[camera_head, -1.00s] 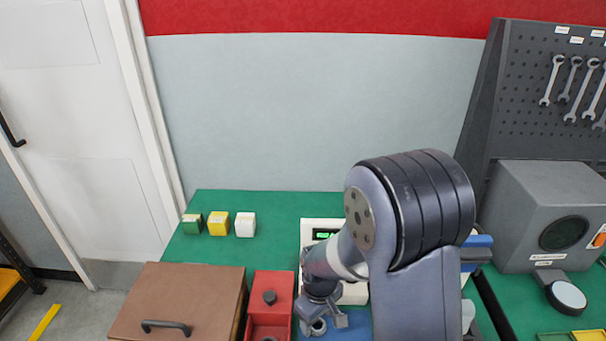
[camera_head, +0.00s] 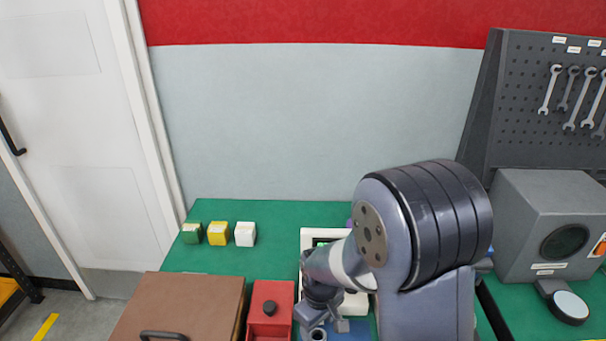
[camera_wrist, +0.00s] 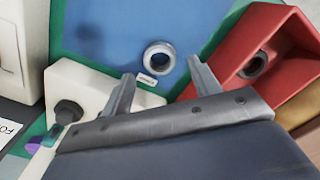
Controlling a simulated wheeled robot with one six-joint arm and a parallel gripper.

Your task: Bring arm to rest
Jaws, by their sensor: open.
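My gripper (camera_wrist: 162,92) is open in the wrist view, with its two fingers spread apart and nothing between them. In the head view my arm covers much of the bench's middle. My gripper (camera_head: 328,327) shows small at the lower edge there, near the ring (camera_head: 318,334), and its fingers are hard to make out.
A red box (camera_head: 270,309) with a dark knob and a brown lidded box (camera_head: 185,300) stand left of my gripper. Green, yellow and white blocks (camera_head: 245,234) sit at the back left. A white device (camera_wrist: 90,85) is close beside the fingers. A grey machine (camera_head: 550,215) stands right.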

